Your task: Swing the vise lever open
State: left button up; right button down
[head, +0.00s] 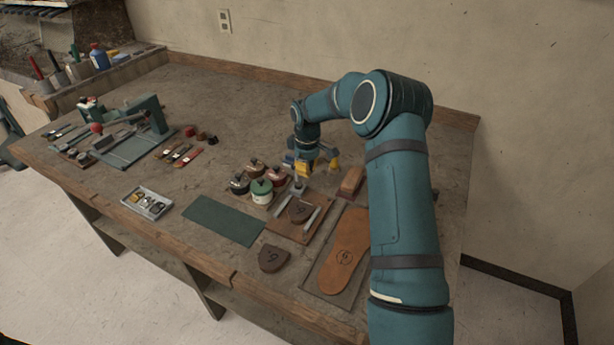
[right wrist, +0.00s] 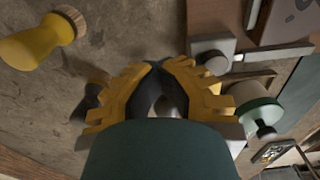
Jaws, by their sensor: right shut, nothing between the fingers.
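A brown board (head: 284,230) on the bench carries two grey metal bars, a brown heel-shaped piece (head: 300,210) between them and a grey metal post (head: 298,187) at its back edge. This looks like the vise, but which part is its lever I cannot tell for sure. The grey round metal part also shows in the right wrist view (right wrist: 208,64), just right of my fingertips. My right gripper (head: 303,168), with yellow fingers, is shut and empty, low over the bench behind the post. Its fingertips meet in the right wrist view (right wrist: 156,66). My left gripper is out of view.
Several lidded jars (head: 262,192) stand left of the post. A yellow-handled tool (right wrist: 35,45) and a brown block (head: 352,181) are nearby. A sole (head: 345,250) lies at front right, a green mat (head: 222,221) at front left. A green machine (head: 150,115) stands far left.

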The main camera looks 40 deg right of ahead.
jog(key=shift+s+a, duration=0.15)
jog(key=shift+a, duration=0.1)
notch_tip(320, 180, up, 6)
jog(key=p, duration=0.4)
jog(key=shift+d, duration=0.25)
dwell(0.4)
jog(key=s+d, duration=0.3)
jog(key=s, duration=0.2)
jog(key=shift+s, duration=0.15)
jog(key=shift+d, duration=0.1)
dwell(0.5)
